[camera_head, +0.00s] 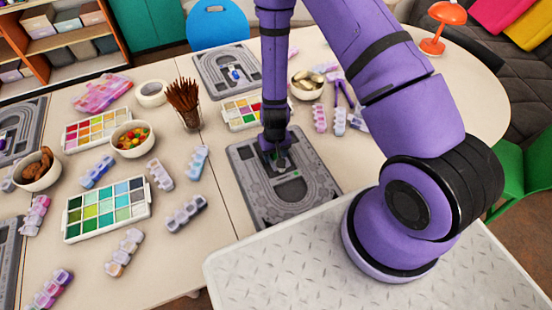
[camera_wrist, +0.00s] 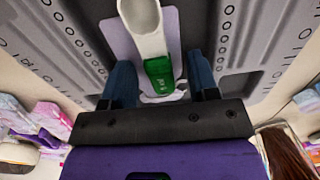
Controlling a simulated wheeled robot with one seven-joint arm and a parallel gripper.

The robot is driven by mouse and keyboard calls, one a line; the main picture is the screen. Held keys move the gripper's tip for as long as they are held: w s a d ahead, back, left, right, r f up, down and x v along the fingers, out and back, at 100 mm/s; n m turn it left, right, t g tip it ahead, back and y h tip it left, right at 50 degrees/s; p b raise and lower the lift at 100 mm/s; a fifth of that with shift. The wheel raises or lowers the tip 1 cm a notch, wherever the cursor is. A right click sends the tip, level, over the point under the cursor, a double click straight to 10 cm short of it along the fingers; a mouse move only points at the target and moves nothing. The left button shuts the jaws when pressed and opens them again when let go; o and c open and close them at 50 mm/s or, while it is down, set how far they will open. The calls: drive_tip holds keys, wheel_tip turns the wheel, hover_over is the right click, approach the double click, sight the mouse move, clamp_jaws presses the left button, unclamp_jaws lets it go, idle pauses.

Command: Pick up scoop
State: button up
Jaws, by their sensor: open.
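The scoop (camera_wrist: 158,73) shows in the wrist view as a pale, elongated piece with a green section at its near end. It lies over a lilac patch of the grey bead board (camera_wrist: 270,25). My gripper (camera_wrist: 161,62) is open, its two blue fingers on either side of the green section with a gap on each side. In the head view my gripper (camera_head: 275,157) points down over the upper part of the near grey bead board (camera_head: 255,203). The scoop is mostly hidden there, with only a bit of green showing by the fingers.
A bead palette (camera_head: 241,113) stands close behind my gripper, and a glass of brown sticks (camera_head: 187,108) is to its left. A bowl (camera_head: 306,84) and several small bead boxes stand behind right. Another grey board (camera_head: 222,60) lies farther back.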

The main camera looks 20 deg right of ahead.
drive_tip(key=shift+c, duration=0.2)
drive_tip(key=c, duration=0.9)
drive_tip(key=shift+r, duration=0.15)
drive_tip(key=shift+c, duration=0.2)
